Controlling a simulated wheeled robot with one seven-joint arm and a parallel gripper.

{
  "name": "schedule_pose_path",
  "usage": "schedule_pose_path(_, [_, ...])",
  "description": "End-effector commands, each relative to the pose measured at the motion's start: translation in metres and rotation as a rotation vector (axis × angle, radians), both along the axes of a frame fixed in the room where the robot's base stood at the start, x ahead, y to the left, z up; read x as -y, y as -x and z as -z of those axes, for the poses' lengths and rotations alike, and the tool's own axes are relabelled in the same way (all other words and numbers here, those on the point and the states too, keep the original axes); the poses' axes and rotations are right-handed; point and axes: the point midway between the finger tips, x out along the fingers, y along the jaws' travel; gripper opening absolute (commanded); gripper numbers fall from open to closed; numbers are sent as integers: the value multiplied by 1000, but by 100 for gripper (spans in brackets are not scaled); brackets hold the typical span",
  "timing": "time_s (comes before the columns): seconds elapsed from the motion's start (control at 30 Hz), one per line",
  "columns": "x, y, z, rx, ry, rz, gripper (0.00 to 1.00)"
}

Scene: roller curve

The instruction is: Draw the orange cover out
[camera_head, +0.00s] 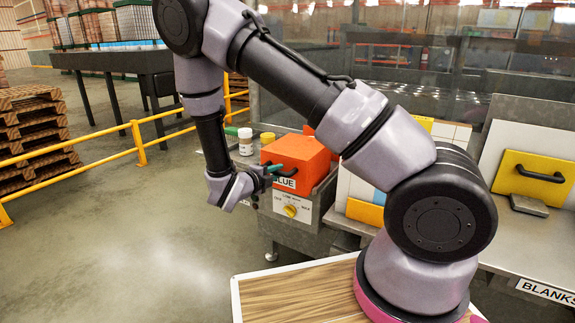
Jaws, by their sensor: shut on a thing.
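The orange cover (303,157) is a boxy orange lid at the middle of the head view, with a label on its front that reads as "GLUE", partly hidden. It sits on a grey machine housing above a light control panel with a yellow dial (290,211). My gripper (274,170), with teal fingers, is at the cover's front, on the dark handle there. It is shut on that handle; the exact contact is small and partly hidden. My arm hides the right side of what lies behind the cover.
A white jar (245,141) and a yellow-lidded jar (267,139) stand left of the cover. A yellow railing (137,143) and pallets (35,137) are at left. A yellow panel with a black handle (533,178) stands at right. Floor front left is clear.

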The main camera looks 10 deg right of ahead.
Motion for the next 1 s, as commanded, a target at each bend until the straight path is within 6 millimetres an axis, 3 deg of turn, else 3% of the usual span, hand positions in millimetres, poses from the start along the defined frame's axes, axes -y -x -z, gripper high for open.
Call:
schedule_pose_path(0.2, [-41,39,0,0,-1,-6,0])
schedule_pose_path(0.4, [-62,61,1,-2,0,-3,0])
schedule_pose_path(0.93, [-70,70,0,-2,0,1,0])
schedule_pose_path(0.97, [-70,70,0,-2,0,1,30])
schedule_pose_path(1.0, [-70,70,0,-2,0,1,45])
